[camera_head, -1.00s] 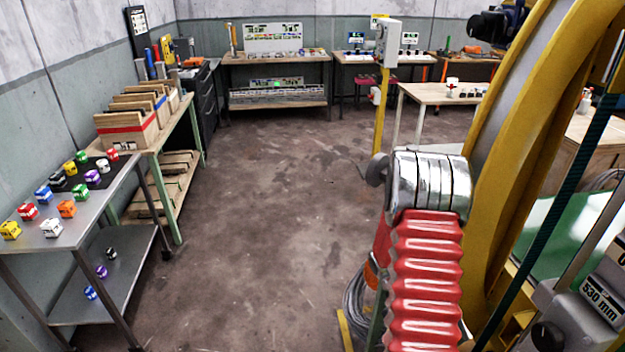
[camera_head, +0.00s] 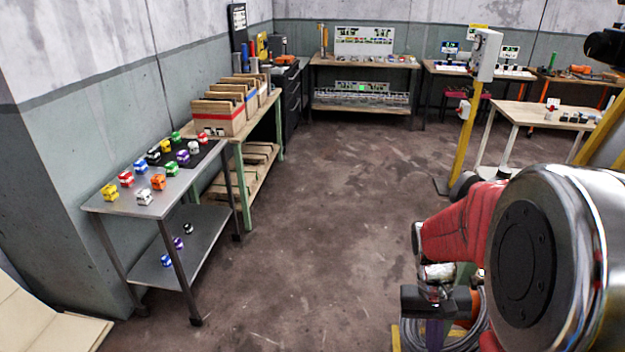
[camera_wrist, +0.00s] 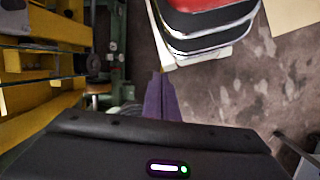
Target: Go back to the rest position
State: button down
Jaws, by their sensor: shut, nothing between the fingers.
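My gripper (camera_head: 435,338) hangs below my red arm at the lower right of the head view, with purple fingers partly cut off by the picture's bottom edge. In the wrist view, the purple fingers of my gripper (camera_wrist: 160,78) lie together with nothing between them. It is shut and empty. My arm is folded, with a large round joint filling the right side of the head view and hiding what is behind it.
A metal table (camera_head: 152,209) with several small coloured toy blocks stands at the left. Cardboard boxes (camera_head: 217,116) sit behind it. A yellow post (camera_head: 468,125) and coiled cable (camera_head: 465,340) are near my arm. Yellow machine framing (camera_wrist: 40,60) shows in the wrist view. The middle floor is clear.

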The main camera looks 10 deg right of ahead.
jog(key=a+r+n+t, duration=0.5)
jog(key=a+r+t, duration=0.4)
jog(key=a+r, duration=0.7)
jog(key=shift+s+a+r+y, duration=0.3)
jog(key=shift+r+y, duration=0.1)
jog(key=shift+r, duration=0.2)
jog(key=c, duration=2.5)
grip_release()
jog(key=shift+c, duration=0.2)
jog(key=o, duration=0.5)
jog(key=shift+c, duration=0.2)
jog(key=shift+d, duration=0.15)
